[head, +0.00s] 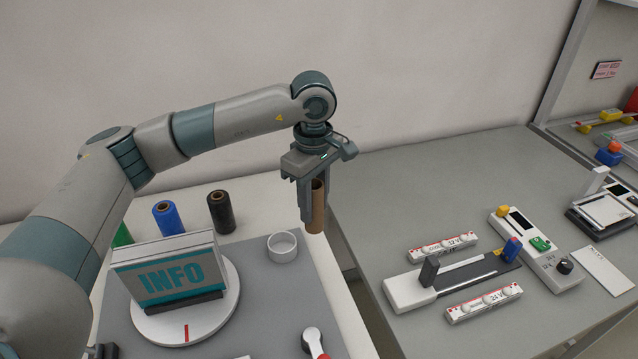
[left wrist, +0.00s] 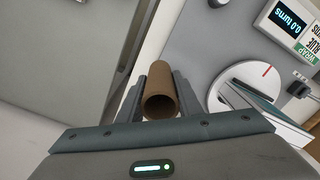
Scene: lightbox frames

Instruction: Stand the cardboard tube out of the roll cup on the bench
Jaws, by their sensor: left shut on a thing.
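The brown cardboard tube (head: 317,209) is upright in the jaws of my left gripper (head: 308,205), in the air near the right edge of the left bench in the head view. My left gripper is shut on it. The left wrist view shows the tube (left wrist: 160,97) between the two fingers (left wrist: 158,95), its open end facing the camera. A small round white cup (head: 283,246), probably the roll cup, stands on the bench's grey mat (head: 265,290), lower and to the left of the tube. It looks empty. My right gripper is not in view.
A white turntable (head: 228,295) with an INFO sign (head: 170,275) stands left of the cup. Blue (head: 167,217) and black (head: 220,212) rolls stand behind it. A red-and-white tool (head: 314,342) lies at the front. A gap separates this bench from the right grey bench (head: 400,190), which holds several devices.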

